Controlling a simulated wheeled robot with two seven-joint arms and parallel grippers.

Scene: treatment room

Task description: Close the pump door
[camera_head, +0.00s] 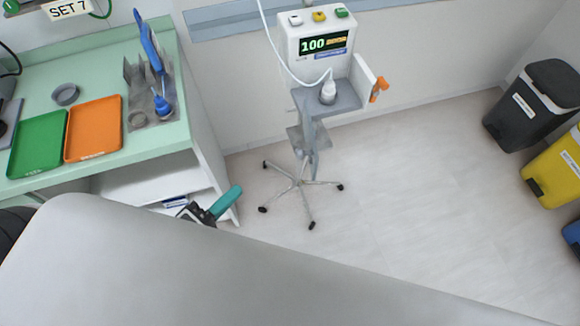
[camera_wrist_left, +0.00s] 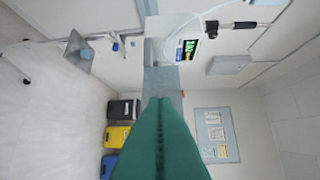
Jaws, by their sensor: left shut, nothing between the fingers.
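The pump (camera_head: 311,47) is a white box on a wheeled stand, with a display reading 100 and three coloured buttons on top. Its door (camera_head: 364,79) is a white panel standing out at the right side, swung open, with an orange handle (camera_head: 378,89). A small white bottle with a tube (camera_head: 328,92) stands at the open front. My left gripper (camera_head: 229,198) has teal fingers, shut and empty, below and left of the pump, apart from it. The fingers fill the lower middle of the left wrist view (camera_wrist_left: 162,105); the pump display (camera_wrist_left: 187,50) shows sideways beyond them. My right gripper is not in view.
A green-topped counter (camera_head: 100,78) with a green tray (camera_head: 38,143) and an orange tray (camera_head: 94,129) stands at the left. The stand's wheeled base (camera_head: 299,187) spreads on the floor. Bins (camera_head: 536,103) line the right side. The floor between is clear.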

